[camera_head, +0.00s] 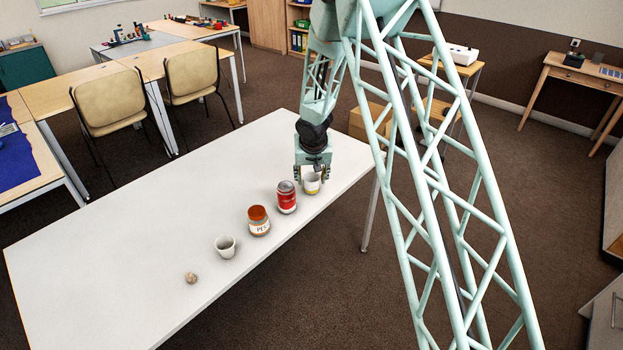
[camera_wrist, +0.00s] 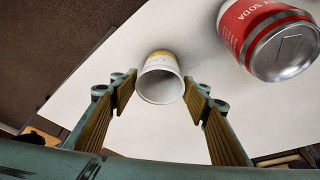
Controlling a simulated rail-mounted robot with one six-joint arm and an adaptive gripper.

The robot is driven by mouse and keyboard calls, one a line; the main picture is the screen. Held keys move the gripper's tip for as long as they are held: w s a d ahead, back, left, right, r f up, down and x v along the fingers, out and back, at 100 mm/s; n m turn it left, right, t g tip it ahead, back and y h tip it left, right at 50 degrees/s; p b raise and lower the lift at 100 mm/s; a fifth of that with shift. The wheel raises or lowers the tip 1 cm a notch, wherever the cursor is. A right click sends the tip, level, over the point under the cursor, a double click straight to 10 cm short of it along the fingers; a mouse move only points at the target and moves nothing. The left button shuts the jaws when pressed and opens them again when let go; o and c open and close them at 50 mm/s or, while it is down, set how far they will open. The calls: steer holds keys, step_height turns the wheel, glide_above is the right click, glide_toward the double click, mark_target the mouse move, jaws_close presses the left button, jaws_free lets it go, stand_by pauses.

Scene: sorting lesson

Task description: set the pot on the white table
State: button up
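The white table (camera_head: 130,235) carries a row of small things near its front right edge. A plain whitish pot-like vessel (camera_head: 225,246) stands upright there, apart from my gripper. A white cup with a yellow band (camera_head: 312,186) is at the far right end of the row; it also shows in the wrist view (camera_wrist: 160,82), its open rim towards the camera. I cannot tell for sure which vessel the task calls the pot. My gripper (camera_head: 312,174) is above the table at the banded cup. In the wrist view its fingers (camera_wrist: 160,91) are apart, with gaps on both sides of the cup.
A red soda can (camera_head: 286,198) stands close beside the banded cup; it is large in the wrist view (camera_wrist: 268,38). A jar with an orange lid (camera_head: 259,222) and a small brownish round thing (camera_head: 191,277) are further left. The table's far left half is clear.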

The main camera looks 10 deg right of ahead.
steer(key=shift+o, duration=1.3)
steer(key=shift+r, duration=0.2)
steer(key=shift+s+r+p, duration=0.1)
steer(key=shift+r+p, duration=0.25)
steer(key=p+v, duration=0.2)
steer(key=v, duration=0.9)
steer(key=shift+p, duration=0.4)
steer(key=shift+s+r, duration=0.1)
steer(key=shift+s, duration=0.05)
